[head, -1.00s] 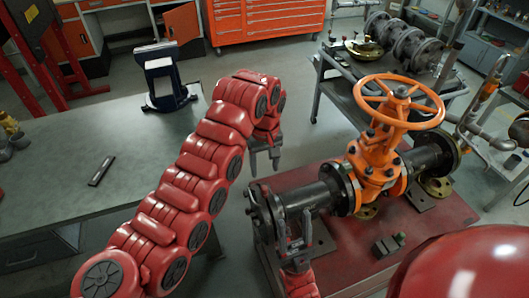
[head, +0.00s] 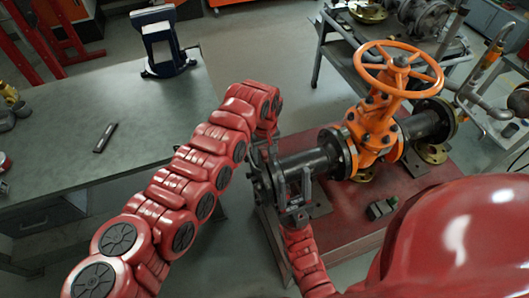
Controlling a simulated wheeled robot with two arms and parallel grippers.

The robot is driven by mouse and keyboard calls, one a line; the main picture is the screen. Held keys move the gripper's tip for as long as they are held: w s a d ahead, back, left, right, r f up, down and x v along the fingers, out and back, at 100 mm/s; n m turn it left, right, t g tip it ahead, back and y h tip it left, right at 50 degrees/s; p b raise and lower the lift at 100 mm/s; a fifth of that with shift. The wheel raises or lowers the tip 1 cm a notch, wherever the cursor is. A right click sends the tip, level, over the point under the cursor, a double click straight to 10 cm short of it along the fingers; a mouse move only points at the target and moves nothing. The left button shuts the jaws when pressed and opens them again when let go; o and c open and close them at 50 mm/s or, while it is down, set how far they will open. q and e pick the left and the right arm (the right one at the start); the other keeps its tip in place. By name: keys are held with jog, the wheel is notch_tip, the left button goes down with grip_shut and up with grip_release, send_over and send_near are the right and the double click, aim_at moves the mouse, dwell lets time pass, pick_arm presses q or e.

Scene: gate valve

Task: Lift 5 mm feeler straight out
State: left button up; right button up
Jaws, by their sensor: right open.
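The orange gate valve (head: 372,130) sits on its dark pipe (head: 305,163) over the red table. A dark flange pair (head: 268,185) is at the pipe's left end. I cannot pick out the 5 mm feeler; any feeler at the flanges is too small or hidden. My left gripper (head: 261,152) points down at the top of the flange pair, and its fingertips blend with the dark metal. My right gripper (head: 296,188) comes up from below, open, with its fingers at the near side of the flanges. I cannot tell whether it touches them.
The red table (head: 340,222) carries a small dark block (head: 380,209). A cart (head: 335,48) with flanged parts stands behind. Open floor lies between bench and cart.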

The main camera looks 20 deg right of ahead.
pick_arm(q)
grip_shut()
jog(key=shift+r, duration=0.1)
jog(key=shift+r+p, duration=0.6)
jog(key=shift+r, duration=0.5)
notch_tip(320, 180, up, 2)
jog(key=shift+w+r+p, duration=0.1)
jog(key=shift+r+p, duration=0.1)
jog(key=shift+p, duration=0.15)
jog(key=shift+r, duration=1.1)
